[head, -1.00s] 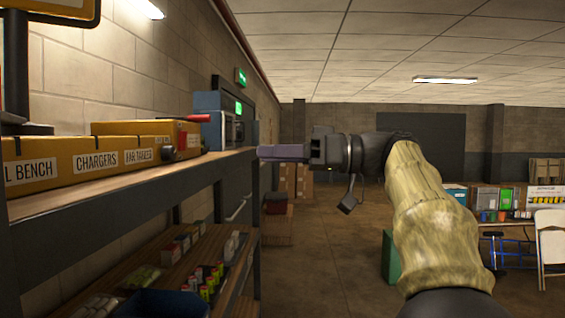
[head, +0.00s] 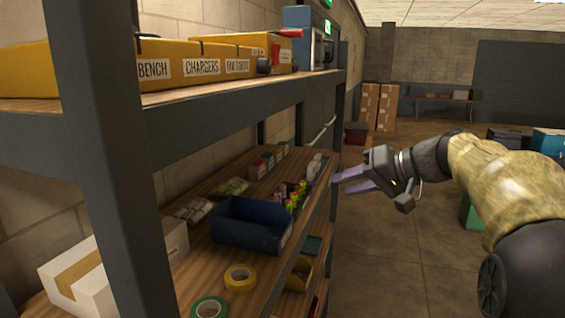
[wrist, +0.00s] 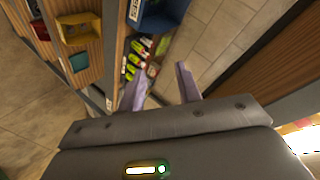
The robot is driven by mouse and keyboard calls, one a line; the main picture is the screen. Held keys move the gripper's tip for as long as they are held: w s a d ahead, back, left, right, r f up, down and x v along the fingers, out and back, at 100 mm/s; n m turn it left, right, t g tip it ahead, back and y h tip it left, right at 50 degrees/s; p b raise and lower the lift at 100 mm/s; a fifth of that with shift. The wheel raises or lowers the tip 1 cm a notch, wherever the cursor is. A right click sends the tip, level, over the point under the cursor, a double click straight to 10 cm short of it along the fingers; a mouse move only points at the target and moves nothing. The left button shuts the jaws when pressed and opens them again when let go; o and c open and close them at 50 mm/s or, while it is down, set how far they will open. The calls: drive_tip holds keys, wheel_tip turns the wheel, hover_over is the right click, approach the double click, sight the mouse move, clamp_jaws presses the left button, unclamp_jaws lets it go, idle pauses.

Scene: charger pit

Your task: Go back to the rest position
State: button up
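My gripper (head: 352,181) is at the right of the shelf in the head view, close to the right end of the shelving. Its two purple fingers stand apart with nothing between them. In the wrist view the fingers of my gripper (wrist: 162,88) are also apart and empty. My arm reaches in from the lower right in a tan sleeve.
The shelving's upper board (head: 215,97) carries yellow boxes (head: 170,68). The middle board holds a blue bin (head: 250,224), batteries (head: 290,194), a yellow tape roll (head: 240,278) and a green tape roll (head: 209,308). A dark post (head: 112,150) stands at left. Open floor (head: 375,260) lies right.

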drive_tip(key=s+f+g+h, duration=0.1)
drive_tip(key=s+f+h, duration=0.2)
drive_tip(key=s+f, duration=0.3)
drive_tip(key=s+f+g+h, duration=0.2)
drive_tip(key=s+f, duration=0.5)
drive_tip(key=f, duration=0.9)
drive_tip(key=s+f+m+g+h, duration=0.1)
drive_tip(key=s+f+h, duration=0.4)
drive_tip(key=f, duration=0.6)
drive_tip(key=shift+s+d+f+g, duration=0.2)
drive_tip(key=shift+s+f+g, duration=0.1)
drive_tip(key=shift+s, duration=0.55)
drive_tip(key=shift+w+d, duration=0.1)
drive_tip(key=shift+d, duration=0.05)
